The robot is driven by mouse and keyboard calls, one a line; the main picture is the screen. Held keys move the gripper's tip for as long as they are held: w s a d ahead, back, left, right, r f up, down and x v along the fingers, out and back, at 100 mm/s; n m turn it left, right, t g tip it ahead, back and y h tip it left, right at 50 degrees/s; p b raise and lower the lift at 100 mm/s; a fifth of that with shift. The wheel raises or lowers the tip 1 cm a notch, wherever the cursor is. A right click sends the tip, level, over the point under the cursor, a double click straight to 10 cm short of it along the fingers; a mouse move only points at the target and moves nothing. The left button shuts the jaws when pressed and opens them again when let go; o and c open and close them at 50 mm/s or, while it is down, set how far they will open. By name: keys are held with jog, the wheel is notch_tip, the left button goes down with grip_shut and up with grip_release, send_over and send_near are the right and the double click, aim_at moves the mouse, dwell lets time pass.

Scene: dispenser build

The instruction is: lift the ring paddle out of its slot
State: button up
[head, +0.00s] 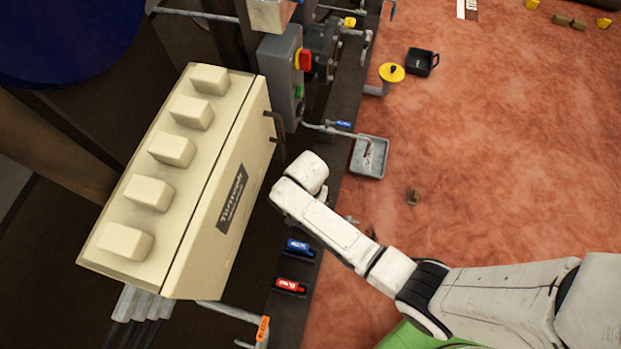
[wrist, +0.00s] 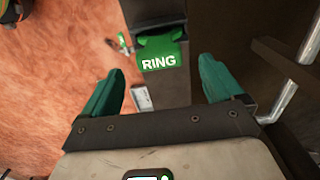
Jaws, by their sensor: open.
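The ring paddle (wrist: 160,52) is green with white RING lettering. My gripper's two teal fingers are spread wide, one on each side of the paddle in the picture. Nothing is held between them, and I see a gap between each finger and the paddle. How deep the paddle sits in its slot cannot be told. In the head view I cannot see the green paddle or my fingers; my arm's end lies over the dark rail (head: 308,272).
A blue paddle (head: 298,247) and a red paddle (head: 290,285) sit on the rail. The large cream machine (head: 245,165) stands close left of my arm. A grey tray (head: 369,158) lies beyond it. A metal pipe (wrist: 300,75) runs at the wrist view's right.

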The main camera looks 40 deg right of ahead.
notch_tip(320, 180, down, 7)
jog(key=shift+r+b, duration=0.15)
jog(key=shift+b, duration=0.65)
jog(key=c, duration=1.4)
jog(key=shift+r+p, duration=5.45)
jog(key=shift+r, duration=0.15)
jog(key=shift+r+p, duration=2.45)
jog(key=shift+p, duration=0.05)
